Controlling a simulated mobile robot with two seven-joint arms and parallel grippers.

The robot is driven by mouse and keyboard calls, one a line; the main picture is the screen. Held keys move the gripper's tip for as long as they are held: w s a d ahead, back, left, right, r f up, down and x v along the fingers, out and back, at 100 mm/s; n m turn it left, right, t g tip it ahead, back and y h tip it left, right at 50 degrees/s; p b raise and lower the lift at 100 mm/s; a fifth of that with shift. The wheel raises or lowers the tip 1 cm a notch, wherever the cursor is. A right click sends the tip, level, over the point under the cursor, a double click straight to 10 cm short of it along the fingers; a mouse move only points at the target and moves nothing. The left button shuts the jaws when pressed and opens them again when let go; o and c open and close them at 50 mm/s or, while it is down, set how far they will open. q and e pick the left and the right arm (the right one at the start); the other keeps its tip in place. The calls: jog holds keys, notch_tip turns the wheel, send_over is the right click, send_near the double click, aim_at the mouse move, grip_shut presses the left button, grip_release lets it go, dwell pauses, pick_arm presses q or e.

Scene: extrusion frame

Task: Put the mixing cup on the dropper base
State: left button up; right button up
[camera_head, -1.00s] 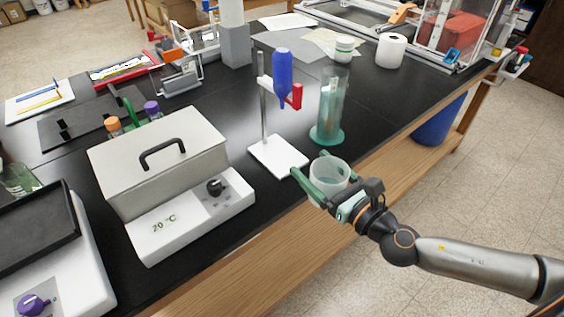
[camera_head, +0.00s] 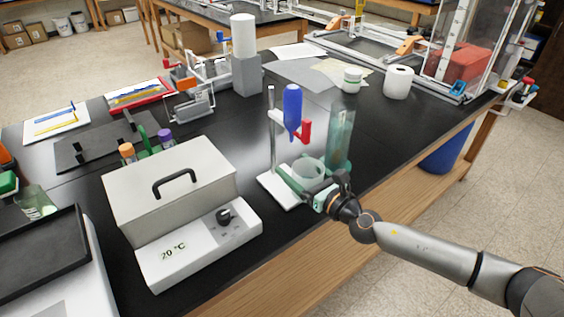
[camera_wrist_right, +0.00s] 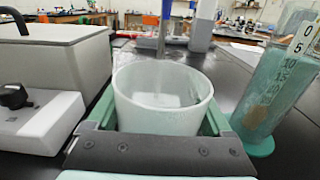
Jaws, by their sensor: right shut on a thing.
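The mixing cup (camera_head: 309,170) is a whitish translucent round cup, upright, between the green fingers of my right gripper (camera_head: 302,181). The gripper is shut on it; the cup also fills the middle of the right wrist view (camera_wrist_right: 163,105). The dropper base (camera_head: 270,189) is a white plate with a grey upright rod. A red clamp (camera_head: 306,131) on the rod carries a blue dropper (camera_head: 292,106). In the head view the cup overlaps the right part of the base, below the dropper. I cannot tell whether it touches the plate. My left gripper is not in view.
A tall teal measuring cylinder (camera_head: 341,137) stands close to the right of the cup; it also shows in the wrist view (camera_wrist_right: 281,80). A heating bath with a grey lid (camera_head: 170,187) stands left of the base. The black bench's front edge lies below.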

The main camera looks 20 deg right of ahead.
aim_at(274, 160)
jog(key=x, duration=0.6)
jog(key=shift+w+f, duration=0.1)
jog(key=shift+f+b, duration=1.25)
jog(key=shift+f, duration=0.45)
jog(key=shift+f, duration=0.1)
jog(key=shift+f+b, duration=0.15)
jog(key=shift+b, duration=0.15)
jog(key=o, duration=1.2)
jog(key=shift+o, duration=0.2)
